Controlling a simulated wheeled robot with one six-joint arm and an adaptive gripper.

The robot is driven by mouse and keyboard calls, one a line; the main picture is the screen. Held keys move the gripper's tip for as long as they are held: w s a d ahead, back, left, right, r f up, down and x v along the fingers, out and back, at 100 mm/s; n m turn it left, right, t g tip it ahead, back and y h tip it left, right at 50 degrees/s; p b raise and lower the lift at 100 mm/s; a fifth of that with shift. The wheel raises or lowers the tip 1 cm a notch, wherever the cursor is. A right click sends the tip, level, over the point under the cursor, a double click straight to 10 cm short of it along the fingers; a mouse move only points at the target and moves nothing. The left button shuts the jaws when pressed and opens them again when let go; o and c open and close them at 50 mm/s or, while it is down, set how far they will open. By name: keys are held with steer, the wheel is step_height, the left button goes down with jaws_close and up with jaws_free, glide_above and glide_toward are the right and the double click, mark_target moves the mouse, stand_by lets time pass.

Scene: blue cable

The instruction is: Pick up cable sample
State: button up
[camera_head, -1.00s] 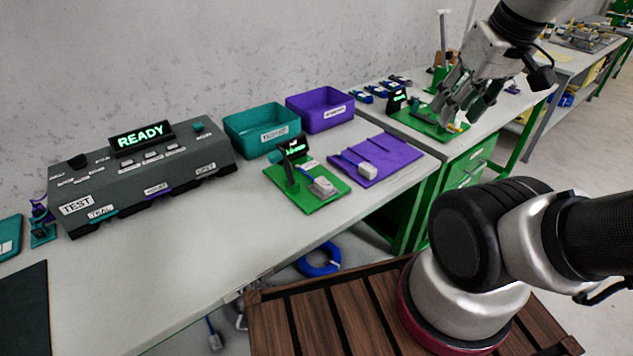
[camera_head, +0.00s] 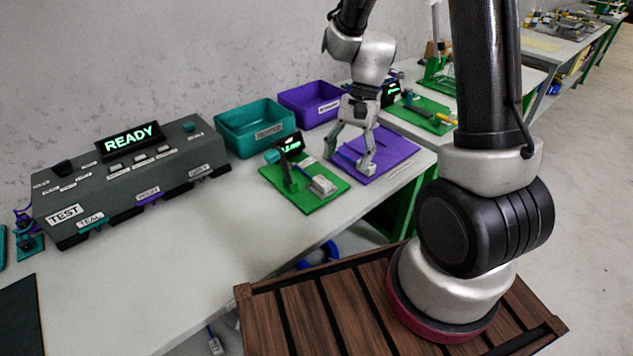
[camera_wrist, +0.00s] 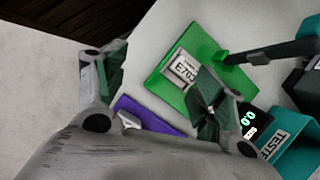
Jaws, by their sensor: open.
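My gripper (camera_head: 350,160) is open, pointing down over the purple mat (camera_head: 398,148) on the bench. In the wrist view its two fingers (camera_wrist: 163,88) are spread wide, with nothing seen held between them. The mat shows there as a purple strip (camera_wrist: 155,120) beside a small pale piece (camera_wrist: 129,121). The pale block on the mat is mostly hidden by the fingers in the head view, and I cannot make out a cable sample there. Whether a fingertip touches the mat is unclear.
A green plate (camera_head: 331,194) with a small stand and display lies just left of the mat. A teal bin (camera_head: 254,142) and a purple bin (camera_head: 318,117) stand behind. A grey tester (camera_head: 120,178) reads READY. The bench front is clear. A blue coil (camera_head: 322,254) lies below the bench edge.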

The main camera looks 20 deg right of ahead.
mark_target(322, 180)
steer(key=w+a+f+m, duration=0.1)
steer(key=f, duration=0.1)
steer(key=a+f+m, duration=0.2)
steer(key=w+a+f+m+t, duration=0.1)
steer(key=a+f, duration=0.1)
steer(key=f, duration=0.1)
steer(key=shift+w+f+m+y, duration=0.1)
steer(key=shift+w+m+y, duration=0.2)
steer(key=c, duration=1.2)
